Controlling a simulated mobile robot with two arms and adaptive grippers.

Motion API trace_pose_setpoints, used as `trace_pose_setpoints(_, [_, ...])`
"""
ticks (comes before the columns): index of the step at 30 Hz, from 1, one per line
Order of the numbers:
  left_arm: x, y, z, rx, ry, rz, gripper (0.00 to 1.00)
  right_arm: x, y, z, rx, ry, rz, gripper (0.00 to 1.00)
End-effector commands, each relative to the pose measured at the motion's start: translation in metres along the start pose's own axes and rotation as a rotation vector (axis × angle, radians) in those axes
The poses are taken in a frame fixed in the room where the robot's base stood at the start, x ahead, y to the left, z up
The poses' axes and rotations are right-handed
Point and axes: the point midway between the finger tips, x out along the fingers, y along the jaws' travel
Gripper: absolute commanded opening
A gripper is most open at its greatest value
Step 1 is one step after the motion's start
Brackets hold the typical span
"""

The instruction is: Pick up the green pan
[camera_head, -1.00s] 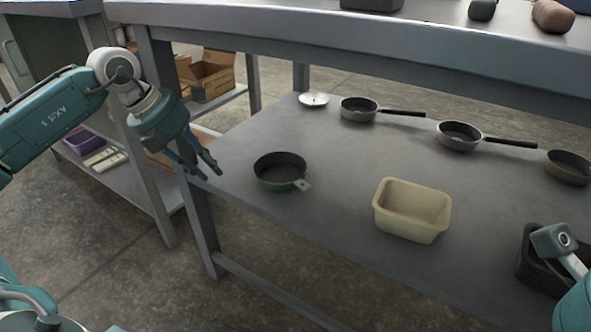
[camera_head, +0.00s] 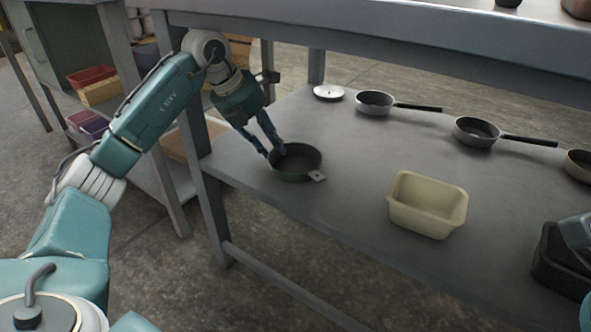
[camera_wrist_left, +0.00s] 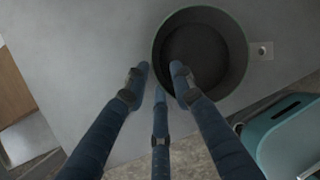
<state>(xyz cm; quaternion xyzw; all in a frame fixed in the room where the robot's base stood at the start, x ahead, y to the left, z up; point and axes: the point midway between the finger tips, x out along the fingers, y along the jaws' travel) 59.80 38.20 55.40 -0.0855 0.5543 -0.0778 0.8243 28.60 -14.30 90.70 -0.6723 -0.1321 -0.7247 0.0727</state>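The green pan (camera_head: 302,177) sits upright near the left end of the grey table, dark inside, with a short tab handle at its right. My left gripper (camera_head: 273,154) is at the pan's left rim, pointing down. In the left wrist view its blue fingers (camera_wrist_left: 160,72) are spread apart. One finger overlaps the opening of the pan (camera_wrist_left: 244,62); the others lie outside the rim. Whether any finger touches the pan, I cannot tell. My right gripper's fingers do not show; only a teal arm part shows at the right edge.
A cream bin (camera_head: 427,204) stands right of the pan. A dark container (camera_head: 548,262) is at the right edge. Two grey pans (camera_head: 375,103) (camera_head: 476,132) with dark handles and a silver lid (camera_head: 328,92) lie along the back. An upper shelf (camera_head: 400,40) overhangs the table.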

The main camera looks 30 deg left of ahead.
Motion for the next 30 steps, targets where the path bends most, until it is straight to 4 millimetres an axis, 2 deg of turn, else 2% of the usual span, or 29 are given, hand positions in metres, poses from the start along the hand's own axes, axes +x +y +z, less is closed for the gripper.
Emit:
trace_pose_setpoints(1, [0.0087,0.0006,-0.0013,0.000,0.000,-0.001,0.24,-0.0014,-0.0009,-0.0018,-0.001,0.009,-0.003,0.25])
trace_pose_setpoints(3, [0.0123,0.0003,-0.0008,0.000,-0.001,0.000,0.24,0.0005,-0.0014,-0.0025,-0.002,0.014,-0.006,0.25])
trace_pose_setpoints(10, [0.0124,0.0002,-0.0002,0.000,-0.001,0.000,0.24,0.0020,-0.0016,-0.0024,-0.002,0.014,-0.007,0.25])
trace_pose_setpoints(11, [0.0123,0.0002,-0.0003,0.000,-0.001,0.000,0.22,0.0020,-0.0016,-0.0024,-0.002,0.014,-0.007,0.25])
trace_pose_setpoints(14, [0.0123,0.0003,-0.0003,0.000,-0.001,0.000,0.02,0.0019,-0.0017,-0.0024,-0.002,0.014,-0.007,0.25])
trace_pose_setpoints(15, [0.0122,0.0003,-0.0003,0.000,-0.001,0.000,0.00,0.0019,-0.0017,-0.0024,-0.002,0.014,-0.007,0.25])
trace_pose_setpoints(30, [0.0060,-0.0013,0.0027,0.000,-0.005,-0.001,0.00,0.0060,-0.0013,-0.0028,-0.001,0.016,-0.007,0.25])
